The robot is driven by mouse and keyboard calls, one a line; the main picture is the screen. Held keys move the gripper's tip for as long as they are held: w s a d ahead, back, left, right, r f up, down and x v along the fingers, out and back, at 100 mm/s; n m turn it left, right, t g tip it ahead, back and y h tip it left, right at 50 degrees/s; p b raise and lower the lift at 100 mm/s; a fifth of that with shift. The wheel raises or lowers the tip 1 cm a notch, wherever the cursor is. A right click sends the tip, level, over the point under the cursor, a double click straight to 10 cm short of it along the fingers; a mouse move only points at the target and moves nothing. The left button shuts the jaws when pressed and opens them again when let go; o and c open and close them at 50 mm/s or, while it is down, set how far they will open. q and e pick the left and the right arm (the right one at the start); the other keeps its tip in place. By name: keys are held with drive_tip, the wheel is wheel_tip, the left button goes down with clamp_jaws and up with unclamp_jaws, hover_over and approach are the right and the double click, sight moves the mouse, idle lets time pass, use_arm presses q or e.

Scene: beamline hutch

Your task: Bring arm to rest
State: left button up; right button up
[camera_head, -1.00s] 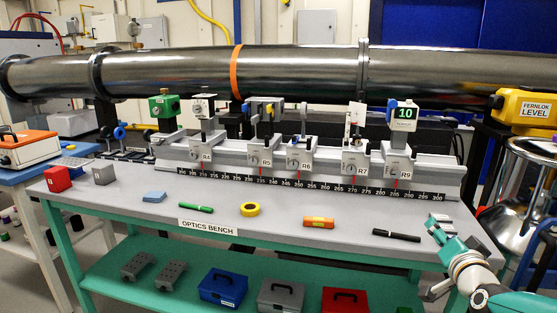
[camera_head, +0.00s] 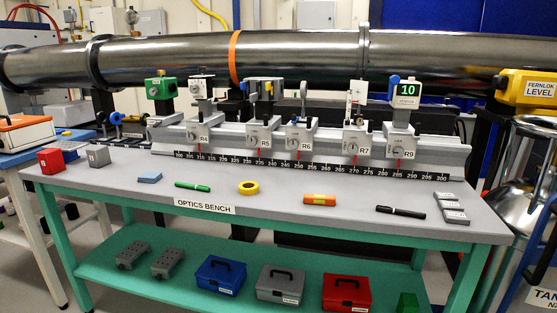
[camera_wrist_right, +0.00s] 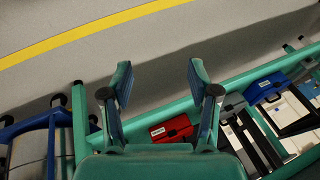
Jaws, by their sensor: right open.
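My right gripper (camera_wrist_right: 158,82) shows in the right wrist view, with its two fingers spread apart and nothing between them. Beyond the fingers are grey floor and the green frame of the bench, with a red case (camera_wrist_right: 171,129) near the right finger. No part of my right arm shows in the head view. My left gripper is in neither view.
The optics bench (camera_head: 290,215) carries a rail with several mounts, a green pen (camera_head: 192,187), yellow tape (camera_head: 248,188), an orange level (camera_head: 320,200), a black marker (camera_head: 401,212) and grey blocks (camera_head: 450,207). Cases stand on its lower shelf. A yellow line (camera_wrist_right: 85,35) crosses the floor.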

drive_tip(key=s+a+f+n+g+y, duration=0.1)
drive_tip(key=s+a+f+n+g, duration=0.2)
drive_tip(key=s, duration=1)
wheel_tip(320, 180, up, 26)
drive_tip(key=w+a+p, duration=0.1)
drive_tip(key=p, duration=2.5)
drive_tip(key=shift+r+m+g, duration=0.2)
drive_tip(key=shift+m+g, duration=0.2)
